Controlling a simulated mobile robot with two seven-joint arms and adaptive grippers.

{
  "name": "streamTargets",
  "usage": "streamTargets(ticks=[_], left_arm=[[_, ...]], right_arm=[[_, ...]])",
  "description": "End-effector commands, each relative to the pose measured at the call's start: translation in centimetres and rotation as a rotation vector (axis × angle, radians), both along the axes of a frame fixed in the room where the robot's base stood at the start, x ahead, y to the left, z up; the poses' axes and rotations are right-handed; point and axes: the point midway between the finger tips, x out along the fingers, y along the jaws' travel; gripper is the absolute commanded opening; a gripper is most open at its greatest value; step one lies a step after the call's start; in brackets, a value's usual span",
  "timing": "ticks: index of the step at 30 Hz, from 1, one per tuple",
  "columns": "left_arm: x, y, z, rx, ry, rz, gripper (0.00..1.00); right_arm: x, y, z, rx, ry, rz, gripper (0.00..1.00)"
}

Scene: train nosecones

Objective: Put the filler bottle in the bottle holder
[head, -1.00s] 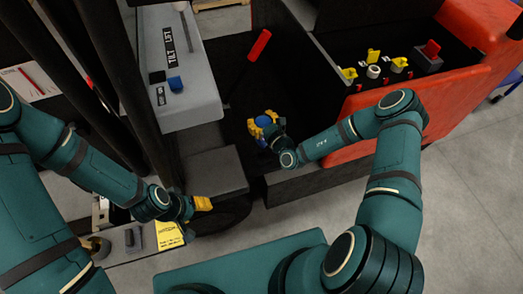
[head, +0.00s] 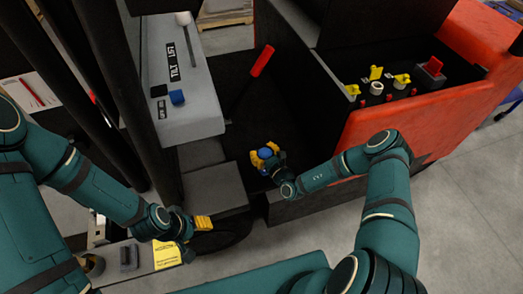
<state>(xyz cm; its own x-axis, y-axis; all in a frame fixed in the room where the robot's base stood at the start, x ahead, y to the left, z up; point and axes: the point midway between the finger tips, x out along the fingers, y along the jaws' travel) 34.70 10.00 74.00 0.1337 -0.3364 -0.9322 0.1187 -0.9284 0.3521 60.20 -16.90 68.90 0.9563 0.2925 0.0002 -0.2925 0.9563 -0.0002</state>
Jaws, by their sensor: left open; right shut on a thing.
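My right gripper (head: 265,158) is shut, its yellow fingers around a thing with a round blue top (head: 264,153), which may be the filler bottle. Most of that thing is hidden by the fingers. It is over the dark floor of the truck, right of the grey step. My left gripper (head: 202,222) is open, near the front edge of the grey step, with nothing seen in it. I cannot make out the bottle holder for certain; a round open fitting (head: 92,265) shows at the lower left, partly behind my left arm.
The grey console (head: 190,105) marked TILT and LIFT stands at the left. A red-handled lever (head: 262,61) rises behind my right gripper. The open bay with yellow caps (head: 376,73) and the red truck side (head: 430,115) are at the right. Grey floor is clear at lower right.

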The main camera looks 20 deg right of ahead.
Motion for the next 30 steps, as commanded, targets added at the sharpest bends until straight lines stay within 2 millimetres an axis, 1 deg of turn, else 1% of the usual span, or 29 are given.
streamTargets(ticks=[3, 4, 5, 6, 7, 17, 22, 24, 26, 30], left_arm=[[0.0, 0.0, -0.2, 0.000, -0.001, 0.000, 0.54], [0.0, 0.0, -0.2, 0.000, -0.001, 0.000, 0.54], [0.0, 0.0, -0.1, 0.000, -0.001, 0.000, 0.54], [0.0, 0.0, -0.1, 0.000, -0.001, 0.000, 0.54], [0.0, 0.0, -0.1, 0.000, -0.001, 0.000, 0.54], [0.0, 0.0, -0.2, 0.000, -0.001, 0.000, 0.54], [0.2, 0.0, -1.2, 0.001, -0.004, 0.000, 0.54], [0.1, 0.0, -0.4, 0.000, -0.002, 0.001, 0.54], [0.1, 0.0, 0.0, 0.000, -0.001, 0.000, 0.54], [-0.1, 0.0, 1.1, 0.000, 0.003, 0.000, 0.54]], right_arm=[[0.0, 0.0, -0.3, 0.001, -0.002, 0.000, 0.07], [0.0, 0.0, -0.4, 0.000, 0.000, 0.000, 0.60], [0.0, 0.0, -0.3, 0.000, 0.000, 0.000, 0.71], [0.0, 0.0, -0.3, 0.000, 0.000, 0.000, 0.85], [0.0, 0.0, -0.3, 0.000, 0.000, 0.000, 0.95], [0.0, 0.0, -0.3, 0.000, 0.000, 0.000, 0.96], [0.0, 0.0, -0.6, 0.000, 0.000, 0.000, 0.96], [-1.4, -0.5, -0.3, 0.000, 0.003, -0.002, 0.96], [-2.5, -0.9, -0.2, 0.001, 0.003, -0.003, 0.96], [-5.5, -1.9, 0.1, 0.002, 0.004, -0.003, 0.96]])
